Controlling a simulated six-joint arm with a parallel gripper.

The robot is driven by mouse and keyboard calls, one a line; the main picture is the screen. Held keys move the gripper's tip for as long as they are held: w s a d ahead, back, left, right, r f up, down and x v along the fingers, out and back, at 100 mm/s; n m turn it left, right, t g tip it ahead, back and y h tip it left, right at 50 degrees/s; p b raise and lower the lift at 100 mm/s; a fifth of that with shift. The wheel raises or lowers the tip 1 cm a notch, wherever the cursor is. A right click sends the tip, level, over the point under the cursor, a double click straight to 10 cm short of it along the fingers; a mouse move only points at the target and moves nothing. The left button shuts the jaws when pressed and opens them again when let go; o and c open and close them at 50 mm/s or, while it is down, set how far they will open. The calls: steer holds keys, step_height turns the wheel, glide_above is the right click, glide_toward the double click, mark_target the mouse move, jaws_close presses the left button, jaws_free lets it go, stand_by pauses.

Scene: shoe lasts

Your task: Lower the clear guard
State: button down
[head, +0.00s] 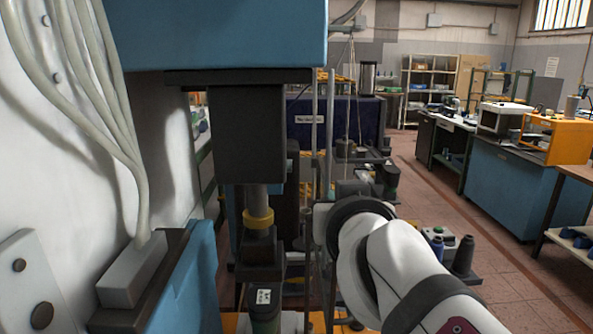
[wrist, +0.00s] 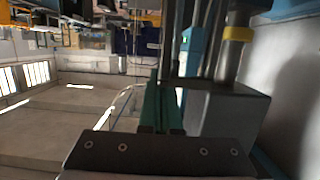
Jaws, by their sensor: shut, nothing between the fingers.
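The clear guard is hard to make out. Thin upright edges that may belong to it (head: 331,110) stand just right of the press ram in the head view. In the wrist view a faint pale curved edge (wrist: 122,104) left of the fingers may also be part of it. My gripper's green fingers (wrist: 163,105) are together and empty, close beside the dark press block and rods. Whether they touch the guard I cannot tell. In the head view my white arm comes from the lower right, and the fingers are hidden behind my wrist.
The press ram with its yellow ring (head: 258,218) hangs below a dark block (head: 237,130) under the blue press head (head: 225,35). Dark spools (head: 462,255) stand right of my arm. The aisle floor (head: 520,268) is clear; blue benches line the right side.

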stand_by(0.4)
step_height(320, 180, up, 4)
steer(key=s+a+r+g, duration=0.2)
steer(key=s+r+g, duration=0.5)
steer(key=s, duration=0.5)
steer(key=x, duration=1.2)
steer(key=shift+s+d+f+t, duration=0.2)
steer(key=shift+s+f+t, duration=0.1)
steer(key=shift+f+t, duration=0.1)
